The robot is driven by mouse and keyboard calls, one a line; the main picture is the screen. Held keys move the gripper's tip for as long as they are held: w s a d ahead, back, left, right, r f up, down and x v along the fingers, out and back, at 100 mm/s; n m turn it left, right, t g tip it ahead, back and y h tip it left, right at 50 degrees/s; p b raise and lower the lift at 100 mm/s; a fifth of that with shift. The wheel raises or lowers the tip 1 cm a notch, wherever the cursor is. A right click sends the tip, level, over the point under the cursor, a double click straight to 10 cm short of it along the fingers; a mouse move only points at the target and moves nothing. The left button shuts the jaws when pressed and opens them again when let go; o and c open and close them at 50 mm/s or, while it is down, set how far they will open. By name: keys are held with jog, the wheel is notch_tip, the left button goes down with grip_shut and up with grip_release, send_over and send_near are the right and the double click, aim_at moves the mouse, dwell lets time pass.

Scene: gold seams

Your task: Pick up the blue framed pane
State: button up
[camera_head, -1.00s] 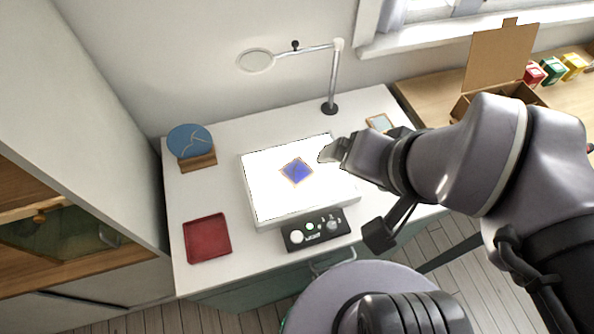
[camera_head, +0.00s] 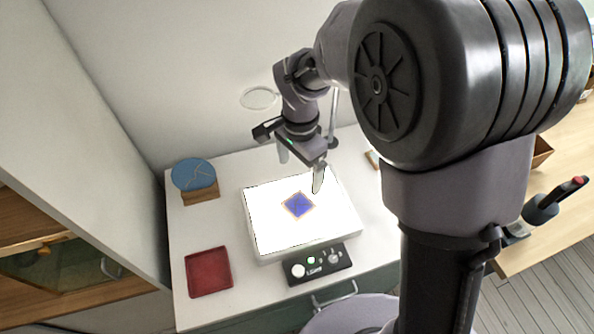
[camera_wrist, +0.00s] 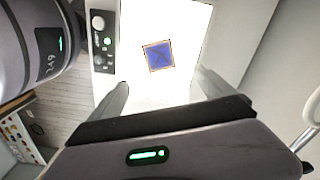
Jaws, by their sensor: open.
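The blue framed pane (camera_head: 298,205) lies flat on the bright white light panel (camera_head: 262,233), near its middle. It has a thin gold-brown frame and is turned at an angle. In the wrist view the pane (camera_wrist: 159,56) shows dark lines across its blue face. My gripper (camera_head: 301,172) is open and empty, with its fingers pointing down above the back part of the panel. In the wrist view the two fingers of my gripper (camera_wrist: 160,88) stand wide apart, and the pane shows beyond the gap between them. Nothing touches the pane.
A control box (camera_head: 318,264) sits at the panel's front edge. A red tray (camera_head: 208,271) lies at the left, with a blue disc (camera_head: 194,174) on a wooden stand behind it. A magnifier ring (camera_head: 259,98) on a stand is behind my gripper. My arm hides much of the right side.

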jog(key=b, duration=0.3)
send_over(298, 204)
jog(key=f, duration=0.8)
jog(key=shift+w+d+f, duration=0.1)
jog(key=shift+d+f, duration=0.1)
jog(key=shift+f, duration=0.1)
notch_tip(298, 204, down, 6)
jog(key=b, duration=0.3)
jog(key=shift+a+r, duration=0.15)
jog(key=shift+r, duration=0.1)
jog(key=shift+s+r, duration=0.15)
jog(key=shift+s, duration=0.05)
jog(key=shift+c, duration=0.4)
jog(key=c, duration=1.5)
